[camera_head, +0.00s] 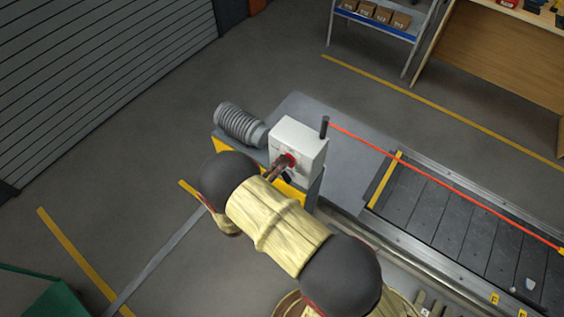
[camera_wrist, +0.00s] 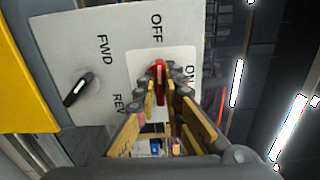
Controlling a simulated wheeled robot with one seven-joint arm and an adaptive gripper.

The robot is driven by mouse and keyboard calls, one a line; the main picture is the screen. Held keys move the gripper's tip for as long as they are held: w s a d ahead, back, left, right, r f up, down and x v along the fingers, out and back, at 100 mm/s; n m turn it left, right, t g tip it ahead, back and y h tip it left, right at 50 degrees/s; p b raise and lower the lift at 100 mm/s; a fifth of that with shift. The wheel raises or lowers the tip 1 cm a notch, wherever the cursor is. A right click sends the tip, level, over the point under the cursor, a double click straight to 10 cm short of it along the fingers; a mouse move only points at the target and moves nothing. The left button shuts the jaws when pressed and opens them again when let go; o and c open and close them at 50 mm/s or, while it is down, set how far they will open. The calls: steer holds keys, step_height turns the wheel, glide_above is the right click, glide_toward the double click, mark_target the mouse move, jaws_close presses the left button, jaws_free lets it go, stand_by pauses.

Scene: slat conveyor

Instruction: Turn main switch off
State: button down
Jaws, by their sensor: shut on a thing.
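The main switch is a red handle (camera_wrist: 159,78) on a white plate on the control box (camera_head: 300,143). It also shows in the head view (camera_head: 289,159). In the wrist view the handle stands about upright in the picture, in line with the OFF label above it. The ON label is to its right. My gripper (camera_wrist: 161,88) is shut on the handle, with one finger on each side. The gripper also shows at the box front in the head view (camera_head: 278,169). The fingers hide part of the handle's lower end.
A black FWD/REV selector (camera_wrist: 77,88) sits left of the main switch. A black post (camera_head: 324,127) holds a red cord (camera_head: 440,180) along the slat conveyor (camera_head: 430,210). Floor at the left is mostly clear.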

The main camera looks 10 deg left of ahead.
steer(key=shift+n, duration=0.3)
steer(key=c, duration=2)
jaws_free()
steer(key=shift+o, duration=0.5)
steer(key=v, duration=1.2)
